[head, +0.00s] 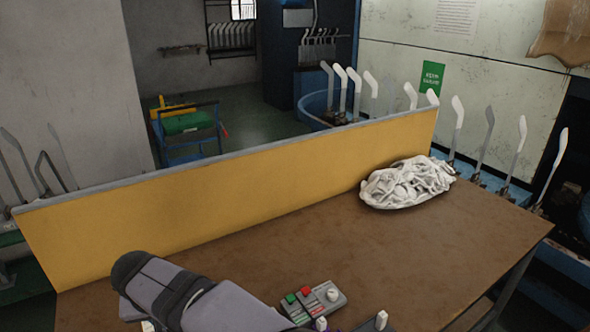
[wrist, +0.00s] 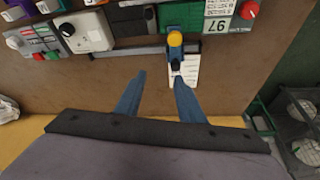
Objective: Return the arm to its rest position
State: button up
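My gripper (wrist: 162,95) shows in the wrist view as two blue-grey fingers, spread apart with nothing between them. The brown table top lies beyond the fingertips. In the head view my arm reaches in at the bottom left over the brown table (head: 300,240), and the gripper's fingers do not show there. A pile of white socks (head: 407,183) lies at the table's far right, well apart from my arm. A bit of white also shows at the left edge of the wrist view (wrist: 6,108).
A yellow panel (head: 230,180) stands along the table's back edge. A grey control box (head: 315,300) with red and green buttons sits near the front. A blue-and-yellow tool (wrist: 175,50) and a white label lie beyond my fingers. Upright sock forms (head: 459,115) stand behind the table.

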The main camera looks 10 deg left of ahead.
jog(key=w+d+m+h, duration=0.1)
jog(key=w+d, duration=0.2)
jog(key=d, duration=0.7)
jog(key=w+d+f+m+g, duration=0.1)
jog(key=w+d, duration=0.2)
jog(key=d, duration=0.7)
jog(key=w+d+m+h, duration=0.1)
jog(key=w+d, duration=0.2)
jog(key=d, duration=0.7)
jog(key=s+d+f+m+g, duration=0.1)
jog(key=s+d+f, duration=0.1)
jog(key=s+d, duration=0.5)
jog(key=s+d+f+m+g+p, duration=0.1)
jog(key=s+d+f+m, duration=0.1)
jog(key=s+d, duration=0.6)
jog(key=d, duration=0.6)
jog(key=shift+d+f+g, duration=0.15)
jog(key=shift+g, duration=0.15)
